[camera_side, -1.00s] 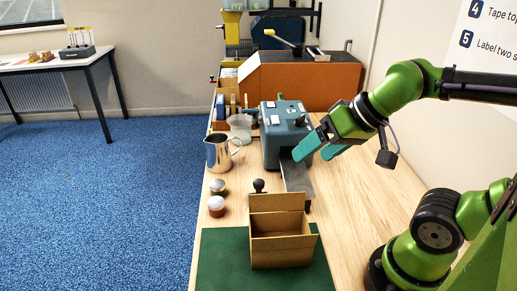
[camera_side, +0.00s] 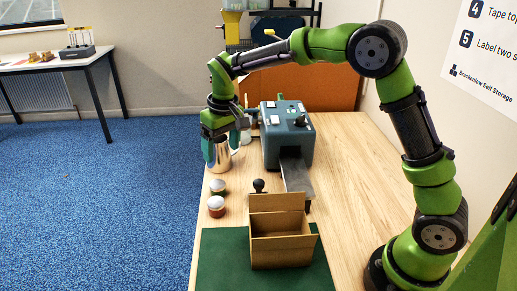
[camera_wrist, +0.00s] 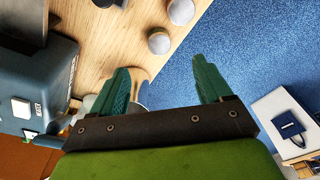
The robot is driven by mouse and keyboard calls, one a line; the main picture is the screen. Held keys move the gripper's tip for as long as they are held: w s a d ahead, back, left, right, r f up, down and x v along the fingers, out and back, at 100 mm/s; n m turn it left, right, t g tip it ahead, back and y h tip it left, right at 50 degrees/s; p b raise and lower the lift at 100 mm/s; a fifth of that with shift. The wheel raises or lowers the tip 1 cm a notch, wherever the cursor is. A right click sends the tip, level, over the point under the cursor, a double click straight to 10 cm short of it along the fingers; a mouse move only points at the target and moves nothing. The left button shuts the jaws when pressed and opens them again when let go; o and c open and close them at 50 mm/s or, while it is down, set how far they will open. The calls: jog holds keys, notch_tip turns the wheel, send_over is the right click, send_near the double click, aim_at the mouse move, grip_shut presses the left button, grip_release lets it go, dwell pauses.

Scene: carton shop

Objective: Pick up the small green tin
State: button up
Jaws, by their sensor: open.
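The small green tin (camera_side: 218,192) stands upright near the left edge of the wooden bench, with a pale lid. A similar red tin (camera_side: 216,211) stands just in front of it. My gripper (camera_side: 221,151) is open and empty, pointing down at the metal jug, behind and above the tins. In the wrist view, its two teal fingers (camera_wrist: 163,85) are spread apart. Two round pale lids show beyond the fingers there; the nearer lid (camera_wrist: 159,42) appears to be the green tin's, though its side colour is hard to make out.
The metal jug (camera_side: 224,160) stands behind the tins, partly hidden by my gripper. A blue-grey machine (camera_side: 286,140) is to its right. An open carton (camera_side: 281,252) sits on a green mat (camera_side: 220,262) in front. The bench's left edge drops to blue carpet.

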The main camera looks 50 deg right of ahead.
aim_at(218, 184)
jog(key=shift+n, duration=0.3)
jog(key=w+f, duration=0.1)
jog(key=f, duration=0.2)
jog(key=w+f, duration=0.1)
jog(key=f, duration=0.2)
jog(key=w+f, duration=0.1)
jog(key=f, duration=0.3)
jog(key=shift+w+d, duration=0.1)
jog(key=shift+w, duration=0.1)
jog(key=shift+w+f, duration=0.1)
jog(key=shift+f, duration=2.55)
jog(key=c, duration=1.1)
